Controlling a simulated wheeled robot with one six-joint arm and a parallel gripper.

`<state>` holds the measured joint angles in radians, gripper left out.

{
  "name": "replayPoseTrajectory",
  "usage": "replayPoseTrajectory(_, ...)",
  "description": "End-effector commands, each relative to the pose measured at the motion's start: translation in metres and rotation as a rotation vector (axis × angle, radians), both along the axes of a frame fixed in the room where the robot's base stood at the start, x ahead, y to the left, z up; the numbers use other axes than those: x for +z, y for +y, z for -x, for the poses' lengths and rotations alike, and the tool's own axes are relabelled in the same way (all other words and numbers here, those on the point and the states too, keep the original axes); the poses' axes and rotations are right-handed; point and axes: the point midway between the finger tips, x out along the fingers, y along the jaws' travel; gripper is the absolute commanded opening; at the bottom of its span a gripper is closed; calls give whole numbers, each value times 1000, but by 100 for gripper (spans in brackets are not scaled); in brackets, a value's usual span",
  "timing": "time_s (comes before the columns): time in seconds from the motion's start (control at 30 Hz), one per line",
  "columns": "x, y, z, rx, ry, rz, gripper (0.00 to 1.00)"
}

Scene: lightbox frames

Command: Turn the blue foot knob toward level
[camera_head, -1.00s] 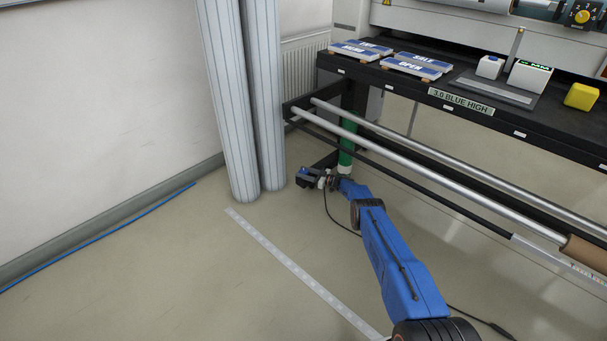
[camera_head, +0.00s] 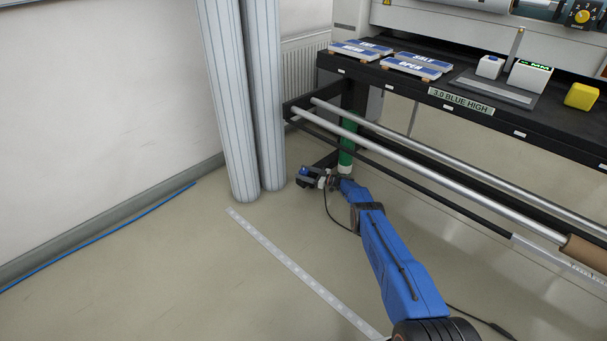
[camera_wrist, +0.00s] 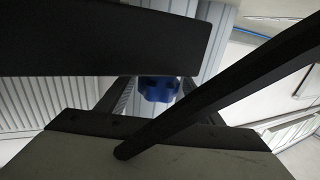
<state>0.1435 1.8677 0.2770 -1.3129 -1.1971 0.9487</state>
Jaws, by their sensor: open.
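The blue foot knob (camera_wrist: 158,88) shows in the wrist view as a lobed blue piece, partly hidden by a dark bar above it. My gripper (camera_wrist: 155,104) is open, with the knob between and just beyond its fingers; I cannot tell whether they touch it. In the head view my gripper (camera_head: 317,178) is low near the floor, at the left end of the machine's stand. A small blue patch (camera_head: 304,171) shows there, probably the knob. A label (camera_head: 461,101) on the dark shelf reads "3.0 BLUE HIGH".
Two tall striped rolls (camera_head: 233,130) stand left of my gripper. Metal rails (camera_head: 400,155) and a green-wrapped leg (camera_head: 346,158) are close to my arm. A dark rod (camera_wrist: 220,90) crosses the wrist view.

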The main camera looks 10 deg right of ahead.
Motion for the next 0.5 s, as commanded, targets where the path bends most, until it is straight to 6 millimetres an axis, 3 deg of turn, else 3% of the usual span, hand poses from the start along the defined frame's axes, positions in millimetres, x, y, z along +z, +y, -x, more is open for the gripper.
replayPoseTrajectory(0.5, 1, -23, 13, -2, 2, 0, 60)
